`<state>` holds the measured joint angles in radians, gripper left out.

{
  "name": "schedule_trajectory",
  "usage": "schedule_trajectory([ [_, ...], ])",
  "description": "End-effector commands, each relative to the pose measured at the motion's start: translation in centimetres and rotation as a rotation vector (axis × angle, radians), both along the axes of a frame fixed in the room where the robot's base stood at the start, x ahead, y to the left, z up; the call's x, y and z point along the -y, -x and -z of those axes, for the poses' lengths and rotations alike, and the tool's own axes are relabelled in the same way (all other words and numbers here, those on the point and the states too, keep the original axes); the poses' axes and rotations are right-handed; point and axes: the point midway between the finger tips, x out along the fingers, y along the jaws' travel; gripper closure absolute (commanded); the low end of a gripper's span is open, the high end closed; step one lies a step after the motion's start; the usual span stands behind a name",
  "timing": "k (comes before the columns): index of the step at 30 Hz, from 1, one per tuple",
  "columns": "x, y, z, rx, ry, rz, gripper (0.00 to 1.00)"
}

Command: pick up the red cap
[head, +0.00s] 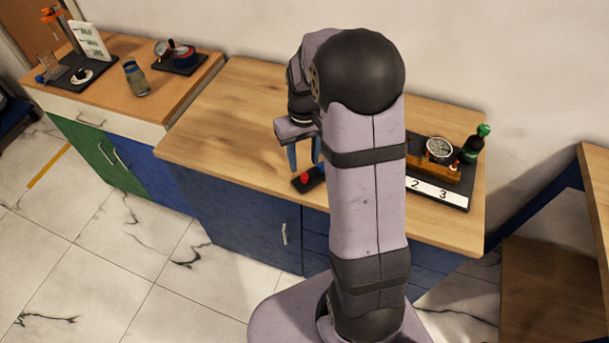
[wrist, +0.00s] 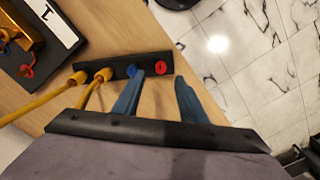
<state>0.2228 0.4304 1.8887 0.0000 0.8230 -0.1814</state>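The red cap (wrist: 161,68) is a small round ring-like piece at the right end of a black strip (wrist: 115,66) in the wrist view. It also shows in the head view as a red spot (head: 304,177) near the counter's front edge. My gripper (wrist: 160,79) has two blue fingers, spread apart with nothing between them. In the wrist view the cap appears just beyond the gap between the fingertips. In the head view my gripper (head: 304,166) points down above the strip. My arm hides part of the strip there.
A blue cap (wrist: 131,70) sits on the strip beside the left finger. Two yellow cables with plugs (wrist: 103,75) meet the strip farther left. A gauge board (head: 438,187) stands right of my arm. The counter's left part (head: 235,125) is clear.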

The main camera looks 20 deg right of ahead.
Motion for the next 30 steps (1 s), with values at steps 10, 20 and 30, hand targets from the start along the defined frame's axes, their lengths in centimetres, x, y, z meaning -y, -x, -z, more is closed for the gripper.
schedule_trajectory([
  [10,-0.1,0.3,1.4,-0.005,-0.001,0.001,0.62],
  [20,-0.1,0.3,5.0,-0.002,0.0,0.001,0.62],
  [30,-0.1,0.3,5.6,0.001,0.0,0.001,0.62],
])
